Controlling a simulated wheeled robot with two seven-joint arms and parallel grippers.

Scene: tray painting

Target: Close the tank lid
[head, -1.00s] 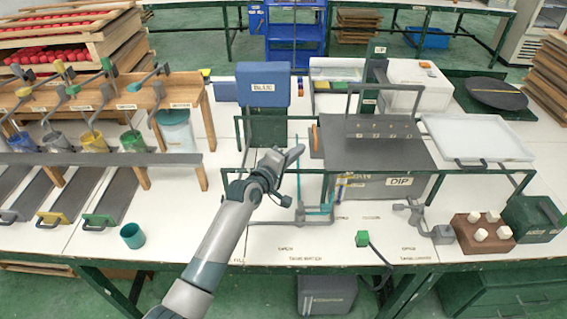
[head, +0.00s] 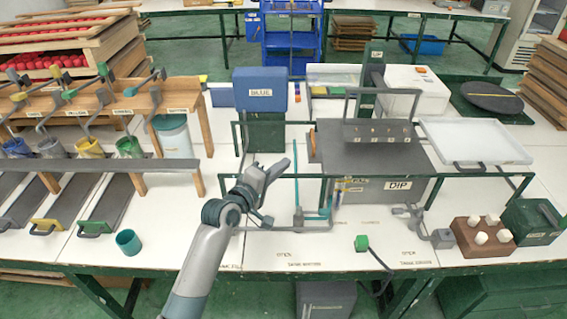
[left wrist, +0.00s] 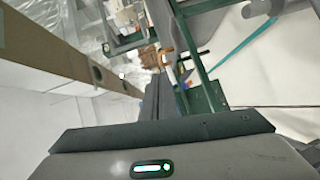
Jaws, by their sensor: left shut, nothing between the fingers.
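The grey tank with the DIP label (head: 398,185) stands right of the centre in the head view. A dark grey flat panel (head: 400,157) lies over the tank's top; I cannot tell for sure whether it is the lid or how far it is closed. A dark hanging bar with several small marks (head: 382,132) is above the panel. My left gripper (head: 277,168) is shut and empty, left of the tank by the green rail frame (head: 300,177), apart from the panel. The left wrist view shows a green post and blurred parts. My right gripper is not in view.
A blue box (head: 259,90) stands behind the gripper. A white tray (head: 470,140) is right of the tank. Grey pipework with a teal upright (head: 297,190) stands just right of my gripper. A brown block with white pegs (head: 482,238) and a teal cup (head: 128,242) are near the front edge.

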